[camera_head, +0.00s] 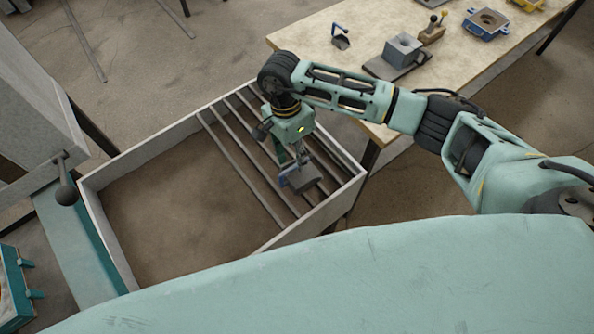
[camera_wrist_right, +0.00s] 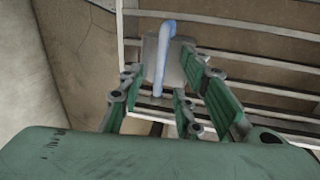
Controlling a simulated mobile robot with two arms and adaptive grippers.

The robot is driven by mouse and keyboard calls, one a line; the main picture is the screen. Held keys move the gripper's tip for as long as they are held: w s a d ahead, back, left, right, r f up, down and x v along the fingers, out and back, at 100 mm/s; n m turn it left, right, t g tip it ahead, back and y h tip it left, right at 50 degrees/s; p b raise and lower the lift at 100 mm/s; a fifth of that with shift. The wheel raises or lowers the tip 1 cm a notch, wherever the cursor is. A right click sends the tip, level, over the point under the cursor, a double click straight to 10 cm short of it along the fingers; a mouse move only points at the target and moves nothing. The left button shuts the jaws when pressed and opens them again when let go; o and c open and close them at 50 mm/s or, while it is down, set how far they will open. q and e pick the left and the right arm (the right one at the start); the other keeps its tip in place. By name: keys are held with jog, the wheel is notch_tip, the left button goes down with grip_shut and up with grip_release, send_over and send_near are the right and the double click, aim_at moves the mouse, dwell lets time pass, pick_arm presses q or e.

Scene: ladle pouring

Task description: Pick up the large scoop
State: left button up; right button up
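The large scoop (camera_head: 302,178) is a grey block-like ladle with a blue handle. It rests on the metal bars at the right side of the sand box. In the right wrist view its blue handle (camera_wrist_right: 160,58) rises in front of its grey body (camera_wrist_right: 178,72). My right gripper (camera_head: 296,160) points down into the box, right at the scoop, and hides part of it. In the right wrist view its green-padded fingers (camera_wrist_right: 172,98) are spread, with the scoop between and beyond them. Whether they touch it I cannot tell. My left gripper is not in view.
The box has a pale raised rim (camera_head: 140,157) around it. A table (camera_head: 310,30) behind holds a smaller blue-handled scoop (camera_head: 341,38), a grey mould (camera_head: 402,50) and a blue mould (camera_head: 486,23). A grey machine with a ball-ended lever (camera_head: 66,190) stands at left.

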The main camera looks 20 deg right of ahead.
jog(key=shift+s+d+f+p, duration=0.1)
jog(key=shift+s+f+p, duration=0.1)
jog(key=shift+f, duration=0.4)
jog(key=shift+s+a+f+p, duration=0.1)
jog(key=shift+f+p, duration=0.15)
jog(key=shift+f, duration=0.4)
jog(key=shift+s+d+f+p, duration=0.1)
jog(key=shift+f+p, duration=0.1)
jog(key=shift+f, duration=0.4)
jog(key=shift+c, duration=0.6)
grip_shut()
